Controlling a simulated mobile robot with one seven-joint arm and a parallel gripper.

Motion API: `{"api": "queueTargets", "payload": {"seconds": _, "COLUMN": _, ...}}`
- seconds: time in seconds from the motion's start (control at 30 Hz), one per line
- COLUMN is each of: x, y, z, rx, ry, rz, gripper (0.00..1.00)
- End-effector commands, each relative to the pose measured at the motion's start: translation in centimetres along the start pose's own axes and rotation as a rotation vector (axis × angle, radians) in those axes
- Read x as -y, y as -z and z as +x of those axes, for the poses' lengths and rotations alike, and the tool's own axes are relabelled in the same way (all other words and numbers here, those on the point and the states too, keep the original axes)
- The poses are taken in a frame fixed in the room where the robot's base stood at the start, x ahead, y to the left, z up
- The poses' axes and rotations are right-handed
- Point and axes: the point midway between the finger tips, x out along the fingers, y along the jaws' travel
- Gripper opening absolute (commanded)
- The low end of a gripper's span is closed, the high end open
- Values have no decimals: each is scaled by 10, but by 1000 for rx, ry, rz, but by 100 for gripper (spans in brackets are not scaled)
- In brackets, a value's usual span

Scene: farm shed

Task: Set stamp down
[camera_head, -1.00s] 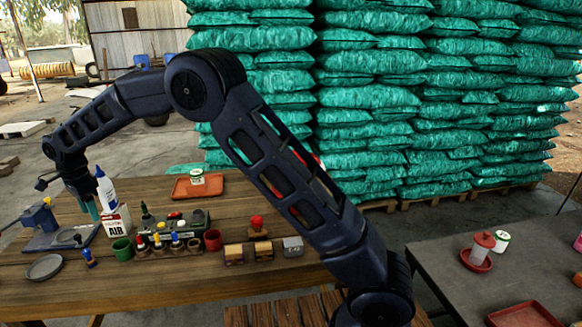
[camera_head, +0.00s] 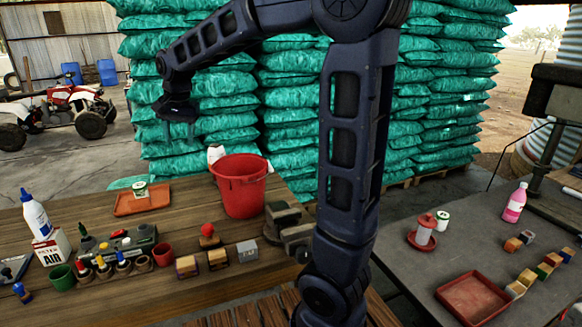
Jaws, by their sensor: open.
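A stamp-like piece with a round red knob and a dark base (camera_head: 209,238) stands upright on the wooden table (camera_head: 120,305), behind a row of small blocks. A small blue-handled piece (camera_head: 22,293) at the table's left edge may also be a stamp; it is too small to tell. My gripper (camera_head: 177,128) is open, points down and hangs in the air well above the table, in front of the green sacks. I see nothing between its fingers.
A red bucket (camera_head: 240,190), an orange tray (camera_head: 142,204), a glue bottle (camera_head: 36,216), a green cup (camera_head: 61,277) and a red cup (camera_head: 163,255) stand on the wooden table. A grey table (camera_head: 410,262) at right carries a red tray (camera_head: 472,300), several blocks and a pink bottle (camera_head: 515,203).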

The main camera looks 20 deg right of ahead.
Motion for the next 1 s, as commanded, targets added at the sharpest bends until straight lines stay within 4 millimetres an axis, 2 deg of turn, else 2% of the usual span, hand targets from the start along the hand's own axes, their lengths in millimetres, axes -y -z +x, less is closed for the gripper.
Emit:
{"api": "queueTargets", "payload": {"seconds": 0.03, "x": -24, "y": 2, "z": -9, "rx": -14, "ry": 6, "rz": -12, "gripper": 52}}
{"api": "queueTargets", "payload": {"seconds": 0.27, "x": -119, "y": -4, "z": -30, "rx": -70, "ry": 12, "rz": -105, "gripper": 52}}
{"api": "queueTargets", "payload": {"seconds": 0.47, "x": -194, "y": -24, "z": -39, "rx": -124, "ry": 4, "rz": -186, "gripper": 52}}
{"api": "queueTargets", "payload": {"seconds": 0.6, "x": -242, "y": -45, "z": -39, "rx": -160, "ry": -11, "rz": -244, "gripper": 52}}
{"api": "queueTargets", "payload": {"seconds": 0.8, "x": -299, "y": -79, "z": -31, "rx": -209, "ry": -42, "rz": -322, "gripper": 52}}
{"api": "queueTargets", "payload": {"seconds": 1.0, "x": -329, "y": -102, "z": -21, "rx": -236, "ry": -68, "rz": -375, "gripper": 52}}
